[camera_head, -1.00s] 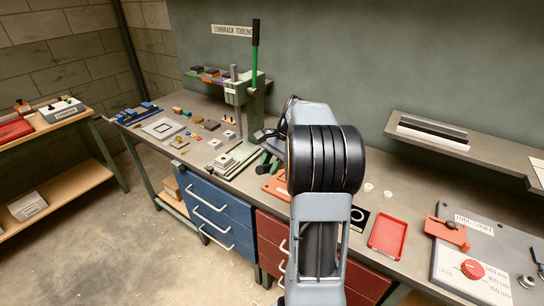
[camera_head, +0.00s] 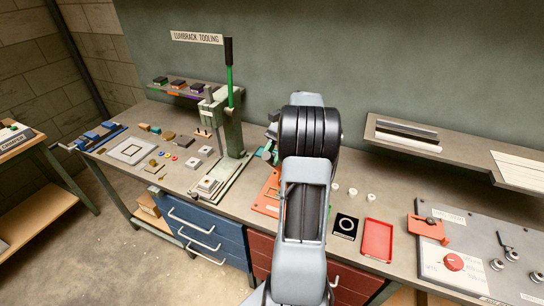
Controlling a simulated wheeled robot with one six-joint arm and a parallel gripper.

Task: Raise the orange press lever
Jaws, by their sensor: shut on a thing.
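An orange base (camera_head: 266,196) of a press stands on the bench, just left of my arm. Most of this press and its lever are hidden behind my arm. My gripper (camera_head: 268,152) shows only in part at the arm's left edge, above the orange base. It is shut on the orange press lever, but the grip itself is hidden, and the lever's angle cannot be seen. To the left stands a green press (camera_head: 232,130), whose green lever with a black grip (camera_head: 229,52) points upright and is apart from my gripper.
A red tray (camera_head: 377,240), a black plate with a white ring (camera_head: 345,226) and small white round pieces lie right of my arm. A grey control panel (camera_head: 470,255) is farther right. A wall shelf (camera_head: 400,135) juts out at the back right. Tooling blocks cover the bench's left.

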